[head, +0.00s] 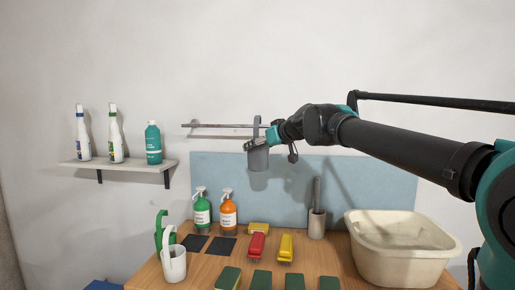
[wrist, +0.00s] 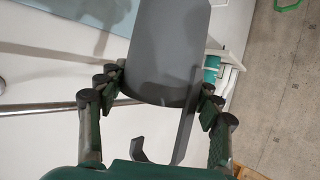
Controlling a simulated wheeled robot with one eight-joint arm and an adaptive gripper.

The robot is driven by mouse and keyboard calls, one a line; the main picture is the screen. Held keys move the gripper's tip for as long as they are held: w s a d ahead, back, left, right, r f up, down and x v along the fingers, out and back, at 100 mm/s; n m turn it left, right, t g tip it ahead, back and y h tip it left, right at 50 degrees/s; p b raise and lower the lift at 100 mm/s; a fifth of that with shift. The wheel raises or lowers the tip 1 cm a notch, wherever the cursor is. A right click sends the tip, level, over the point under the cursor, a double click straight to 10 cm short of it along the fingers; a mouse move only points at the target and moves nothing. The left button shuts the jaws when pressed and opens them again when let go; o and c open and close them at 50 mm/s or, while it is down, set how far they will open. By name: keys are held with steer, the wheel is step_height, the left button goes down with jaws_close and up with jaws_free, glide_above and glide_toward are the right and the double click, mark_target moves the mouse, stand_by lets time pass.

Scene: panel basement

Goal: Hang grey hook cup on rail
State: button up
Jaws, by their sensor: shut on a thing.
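The grey hook cup (head: 258,160) is upright in the air in front of the wall, its long hook (head: 257,125) pointing up. My gripper (head: 266,141) is shut on it near the rim. In the wrist view my gripper (wrist: 160,90) has a finger on each side of the grey hook cup (wrist: 168,45), and the hook's bent end shows below it. The rail (head: 212,126) is a thin bar on the wall, with its right part behind the hook and gripper. A metal bar (wrist: 50,108) also shows left of the cup in the wrist view. I cannot tell whether hook and rail touch.
A wall shelf (head: 120,163) with several bottles is at left. Below, the wooden table (head: 215,262) holds a white hook cup (head: 174,265), a green one (head: 159,238), soap bottles (head: 228,214), brushes (head: 257,246), sponges (head: 228,277), a brush holder (head: 317,224) and a cream basin (head: 400,255).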

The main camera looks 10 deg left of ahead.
steer(key=w+f, duration=0.2)
steer(key=w, duration=0.8)
steer(key=shift+w+d+f, duration=0.15)
steer(key=shift+w+f, duration=0.05)
steer(key=shift+f, duration=0.2)
stand_by(0.6)
steer(key=o, duration=1.2)
steer(key=shift+o, duration=0.2)
